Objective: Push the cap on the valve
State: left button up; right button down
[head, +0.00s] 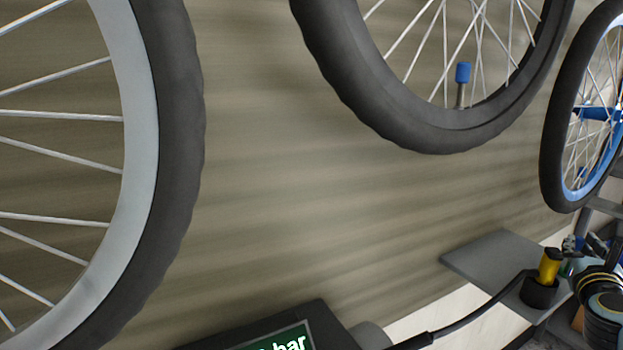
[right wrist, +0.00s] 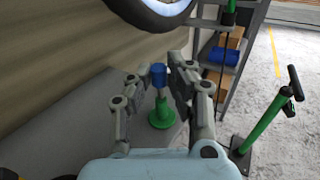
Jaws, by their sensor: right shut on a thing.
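A wheel with a black tyre (head: 435,125) hangs at the top centre of the head view. Its valve (head: 461,95) points up from the rim, with a blue piece (head: 463,72) on its tip. In the right wrist view, a blue cap (right wrist: 158,75) sits between the fingers of my right gripper (right wrist: 157,71), which is shut on it. The cap is above a green stand (right wrist: 162,115); I cannot tell whether it touches the stand. In the head view my right gripper (head: 584,245) is small at the right edge, far from the valve. My left gripper is out of view.
A grey shelf (head: 490,258) holds a yellow pump head (head: 549,265) in a black cup, with a black hose (head: 470,317). Another wheel (head: 175,130) fills the left; a blue-rimmed wheel (head: 556,150) is at right. A green pump (right wrist: 262,125) stands beside a rack.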

jog(key=shift+r, duration=0.1)
jog(key=shift+r+p, duration=0.95)
jog(key=shift+p, duration=0.05)
jog(key=shift+s+a, duration=0.3)
jog(key=shift+s, duration=0.1)
jog(key=p+v, duration=0.3)
jog(key=v, duration=0.8)
jog(key=shift+d, duration=0.1)
jog(key=b+x, duration=0.2)
jog(key=x, duration=0.8)
jog(key=shift+w+f+b, duration=0.15)
jog(key=shift+b, duration=0.15)
jog(key=shift+w+d, duration=0.3)
jog(key=shift+w, duration=0.2)
